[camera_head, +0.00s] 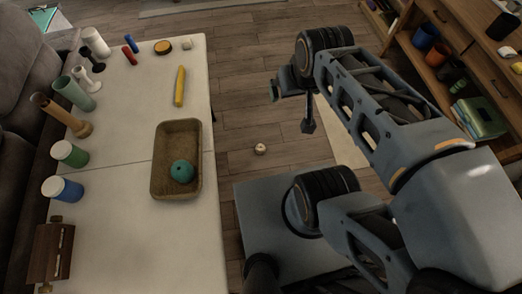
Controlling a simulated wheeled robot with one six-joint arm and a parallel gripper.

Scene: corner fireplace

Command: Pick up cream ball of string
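A small cream ball (260,149), which looks like the cream ball of string, lies on the wooden floor just right of the white table. My gripper (308,126) points down above the floor, to the right of the ball and apart from it in the picture. Its fingers are small and seen edge-on, so I cannot tell whether they are open or shut. Nothing shows held in it. A teal ball (182,171) lies in a brown tray (159,153) on the table.
The white table (115,235) holds a yellow stick (179,86), a round orange-rimmed item (163,47) and several bottles and cups along its left side. A grey sofa (22,130) stands at left. Wooden shelves (455,55) stand at right. Floor around the ball is clear.

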